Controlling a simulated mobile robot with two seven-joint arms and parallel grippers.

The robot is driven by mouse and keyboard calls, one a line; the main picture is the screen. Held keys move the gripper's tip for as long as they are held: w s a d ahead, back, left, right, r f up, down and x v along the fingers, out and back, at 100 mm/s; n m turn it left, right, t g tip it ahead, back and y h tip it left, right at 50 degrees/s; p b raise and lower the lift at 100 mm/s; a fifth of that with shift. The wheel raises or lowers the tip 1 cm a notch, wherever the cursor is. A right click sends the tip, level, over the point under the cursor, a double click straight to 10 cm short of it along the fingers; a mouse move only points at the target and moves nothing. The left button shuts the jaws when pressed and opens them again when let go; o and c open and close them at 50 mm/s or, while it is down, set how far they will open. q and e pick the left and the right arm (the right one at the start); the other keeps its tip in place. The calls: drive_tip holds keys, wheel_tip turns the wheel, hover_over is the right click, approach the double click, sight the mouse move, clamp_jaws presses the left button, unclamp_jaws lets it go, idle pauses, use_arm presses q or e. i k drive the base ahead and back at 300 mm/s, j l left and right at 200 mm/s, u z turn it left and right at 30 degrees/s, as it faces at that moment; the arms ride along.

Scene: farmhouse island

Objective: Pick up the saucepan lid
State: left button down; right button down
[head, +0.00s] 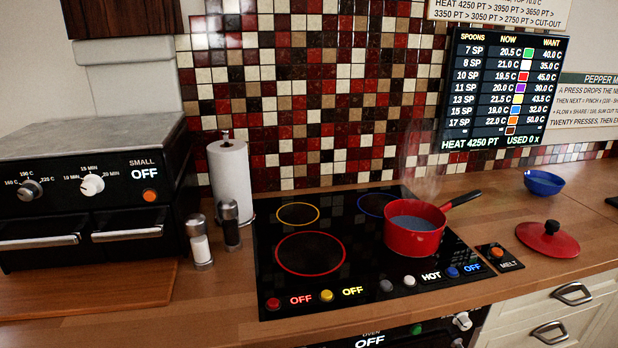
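The saucepan lid (547,240) is red and round with a dark knob on top. It lies flat on the wooden counter at the right, knob up. The red saucepan (413,240) stands uncovered on the right part of the black hob, with greyish liquid inside and steam above it. Its dark handle points up and to the right. Neither of my grippers shows in the head view.
The black hob (335,284) has knobs along its front, one marked HOT. A MELT switch (497,256) sits between hob and lid. A blue bowl (544,182) stands behind the lid. A paper towel roll (230,180), shakers (199,242) and small oven (91,205) are at left.

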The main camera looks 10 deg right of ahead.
sight(547, 238)
drive_tip(key=z, duration=1.6)
drive_tip(key=i+l+u, duration=0.15)
drive_tip(key=u, duration=0.2)
drive_tip(key=i+l+u, duration=0.1)
drive_tip(key=u, duration=0.25)
drive_tip(key=i+l+u, duration=0.1)
drive_tip(key=l, duration=0.35)
drive_tip(key=i+l+u, duration=0.15)
drive_tip(key=l, duration=0.3)
drive_tip(key=i+l+u, duration=0.1)
drive_tip(key=l, duration=0.35)
drive_tip(key=i+l+u, duration=0.15)
drive_tip(key=l, duration=0.3)
